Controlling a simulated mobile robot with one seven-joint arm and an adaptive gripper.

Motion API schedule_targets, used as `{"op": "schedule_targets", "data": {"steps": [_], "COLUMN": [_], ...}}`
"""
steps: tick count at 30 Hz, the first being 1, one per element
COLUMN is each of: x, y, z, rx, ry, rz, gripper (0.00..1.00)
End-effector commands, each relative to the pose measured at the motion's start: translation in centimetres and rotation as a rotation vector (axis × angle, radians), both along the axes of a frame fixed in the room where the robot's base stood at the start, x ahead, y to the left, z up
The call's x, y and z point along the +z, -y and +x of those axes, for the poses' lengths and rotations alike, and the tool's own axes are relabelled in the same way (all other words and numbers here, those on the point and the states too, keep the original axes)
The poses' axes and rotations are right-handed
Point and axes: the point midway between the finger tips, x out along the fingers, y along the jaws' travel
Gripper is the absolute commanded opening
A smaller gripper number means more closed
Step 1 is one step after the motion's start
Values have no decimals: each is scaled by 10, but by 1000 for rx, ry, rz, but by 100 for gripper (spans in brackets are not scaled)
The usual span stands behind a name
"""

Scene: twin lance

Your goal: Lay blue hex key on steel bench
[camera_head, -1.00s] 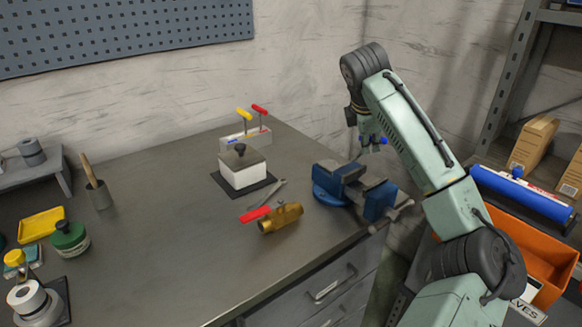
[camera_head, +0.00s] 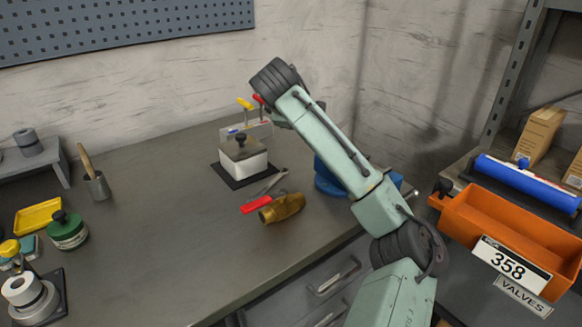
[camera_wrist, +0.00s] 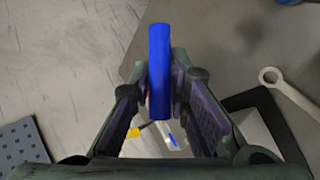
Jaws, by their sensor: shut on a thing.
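The blue hex key (camera_wrist: 159,60) is between the fingers of my gripper (camera_wrist: 160,85), which is shut on it in the wrist view. Only its blue handle shows clearly there. In the head view my own arm hides the key and most of the gripper. The steel bench (camera_head: 150,210) has a grey top. My gripper is above its back right part, near a pale holder (camera_head: 236,128) with a yellow-handled key (camera_head: 244,104) and a red-handled key (camera_head: 258,99).
A white box with a black knob (camera_head: 242,158), a wrench (camera_head: 268,184), a brass valve with a red lever (camera_head: 283,208) and a blue vise (camera_head: 325,178) stand close together on the right. The bench middle is clear. An orange bin (camera_head: 465,215) is at the right.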

Motion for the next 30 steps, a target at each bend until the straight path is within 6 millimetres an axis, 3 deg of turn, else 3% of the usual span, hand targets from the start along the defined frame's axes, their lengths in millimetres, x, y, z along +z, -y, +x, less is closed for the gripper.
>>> {"op": "schedule_targets", "data": {"steps": [1, 3, 10, 23, 24, 30], "x": [-16, -27, -53, -63, -64, -64], "y": [2, 3, 2, -1, -1, -1], "z": [-2, -4, -2, 2, 2, 2], "rx": [0, 0, 1, 2, 2, 2], "ry": [0, 0, -2, 1, 0, 0], "rz": [-1, -1, 1, -1, -1, -1], "gripper": [0, 0, 0, 0, 18, 30]}}
